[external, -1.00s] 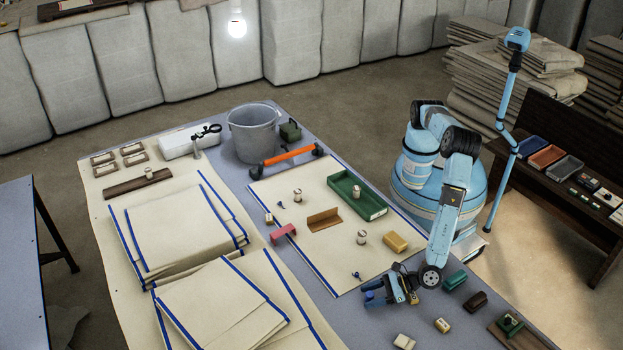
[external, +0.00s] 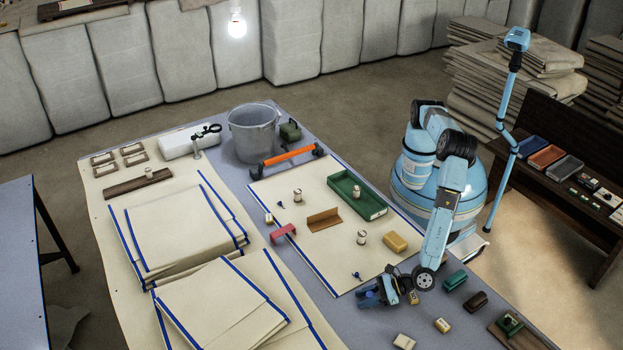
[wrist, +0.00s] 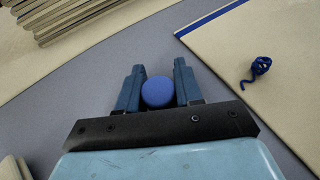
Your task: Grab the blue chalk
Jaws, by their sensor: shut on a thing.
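My gripper (external: 368,296) is low over the blue-grey table near the front edge of the cream cloth. In the wrist view a round blue end of the blue chalk (wrist: 158,91) sits between the two fingers of my gripper (wrist: 158,85), which are shut on it. In the external view the chalk shows only as a small blue spot, largely hidden by the fingers. I cannot tell whether the chalk still touches the table.
A dark blue coil of string (wrist: 258,68) lies on the cream cloth (wrist: 225,45) to the right. A yellow block (external: 395,243) and a green tray (external: 357,196) are on the cloth.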

